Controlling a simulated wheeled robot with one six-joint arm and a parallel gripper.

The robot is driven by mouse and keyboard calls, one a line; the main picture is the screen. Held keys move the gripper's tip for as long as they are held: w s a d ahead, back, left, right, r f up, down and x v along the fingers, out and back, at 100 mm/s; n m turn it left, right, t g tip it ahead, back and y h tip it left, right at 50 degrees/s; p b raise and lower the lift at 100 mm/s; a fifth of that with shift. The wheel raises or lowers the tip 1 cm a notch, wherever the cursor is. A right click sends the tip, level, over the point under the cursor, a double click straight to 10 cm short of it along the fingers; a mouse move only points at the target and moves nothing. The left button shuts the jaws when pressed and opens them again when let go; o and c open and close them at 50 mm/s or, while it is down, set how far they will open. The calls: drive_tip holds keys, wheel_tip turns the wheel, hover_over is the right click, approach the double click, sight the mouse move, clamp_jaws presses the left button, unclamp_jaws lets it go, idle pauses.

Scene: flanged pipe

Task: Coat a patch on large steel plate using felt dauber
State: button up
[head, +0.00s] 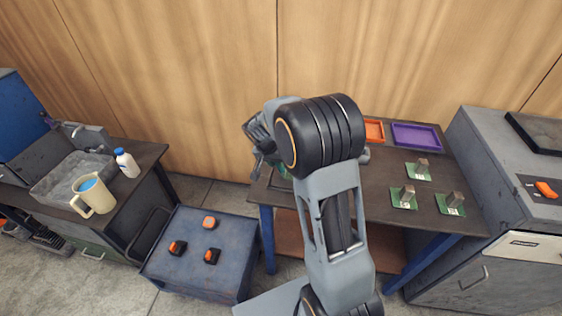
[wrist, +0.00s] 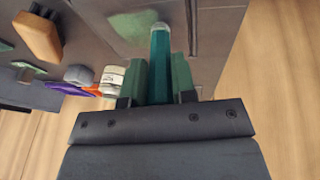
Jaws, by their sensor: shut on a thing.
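My gripper (wrist: 160,82) is shut on a teal rod with a pale tip, which I take for the felt dauber (wrist: 160,52). The rod stands out between the two green fingers, its tip close to or against a dark surface. A pale green patch (wrist: 130,22) shows beside the tip; I cannot tell whether it is coating. In the head view my gripper (head: 262,143) is at the left end of the dark workbench (head: 385,165), and the dauber cannot be made out there. I cannot clearly pick out the large steel plate; my arm hides part of the bench.
Orange (head: 374,131) and purple (head: 416,135) trays lie at the bench's back. Several metal blocks on green boards, one here (head: 405,196), stand at its right. A blue cabinet (head: 190,285) holds orange-and-black items. A jug (head: 93,195) and bottle (head: 127,163) stand far left.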

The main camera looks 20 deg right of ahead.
wheel_tip(320, 180, up, 3)
drive_tip(key=shift+r+p, duration=0.1)
drive_tip(key=shift+p, duration=0.8)
drive_tip(key=shift+w+a+r+p, duration=0.15)
drive_tip(key=shift+r+p, duration=0.25)
drive_tip(key=shift+r, duration=0.25)
drive_tip(key=shift+r+p, duration=0.95)
drive_tip(key=shift+r, duration=0.75)
